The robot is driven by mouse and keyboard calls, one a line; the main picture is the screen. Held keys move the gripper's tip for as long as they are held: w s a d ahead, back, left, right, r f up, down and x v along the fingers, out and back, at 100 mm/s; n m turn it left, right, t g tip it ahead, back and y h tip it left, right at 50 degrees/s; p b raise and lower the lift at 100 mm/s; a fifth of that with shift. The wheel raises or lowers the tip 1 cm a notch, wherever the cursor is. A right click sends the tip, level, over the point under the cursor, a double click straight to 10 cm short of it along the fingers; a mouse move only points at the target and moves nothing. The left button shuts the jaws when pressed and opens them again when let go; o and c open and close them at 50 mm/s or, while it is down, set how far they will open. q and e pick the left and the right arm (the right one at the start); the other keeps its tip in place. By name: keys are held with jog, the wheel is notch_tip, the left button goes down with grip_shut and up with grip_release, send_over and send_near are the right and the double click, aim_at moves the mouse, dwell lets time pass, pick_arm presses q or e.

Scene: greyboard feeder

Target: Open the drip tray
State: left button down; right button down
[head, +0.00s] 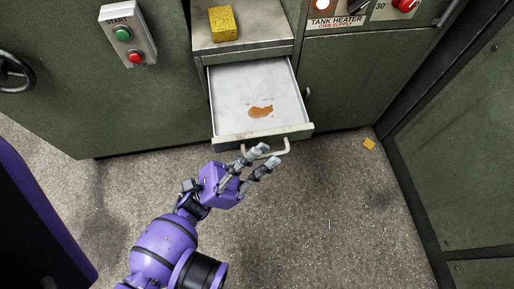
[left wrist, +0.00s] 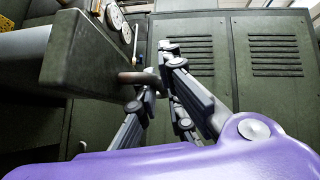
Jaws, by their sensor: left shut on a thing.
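The drip tray (head: 228,90) is pulled out of the green machine and shows its light grey floor. A small orange-brown puddle (head: 261,112) lies in it. A bar handle (head: 286,146) sits on the tray's front. My left gripper (head: 267,157) is at this handle, with its fingers shut on it. In the left wrist view the handle (left wrist: 134,77) sticks out from the tray front (left wrist: 85,60) between the fingers. My right gripper is not in view.
A yellow sponge (head: 223,22) lies on the ledge above the tray. A START button box (head: 129,41) and a tank heater panel (head: 337,14) flank it. A green cabinet (head: 455,150) stands at right. A small yellow piece (head: 369,144) lies on the otherwise clear floor.

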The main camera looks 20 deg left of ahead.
pick_arm(q)
jog(key=shift+a, duration=0.1)
jog(key=c, duration=2.2)
grip_release()
jog(key=shift+w, duration=0.1)
jog(key=shift+o, duration=0.2)
jog(key=shift+f, duration=0.1)
jog(key=v, duration=1.2)
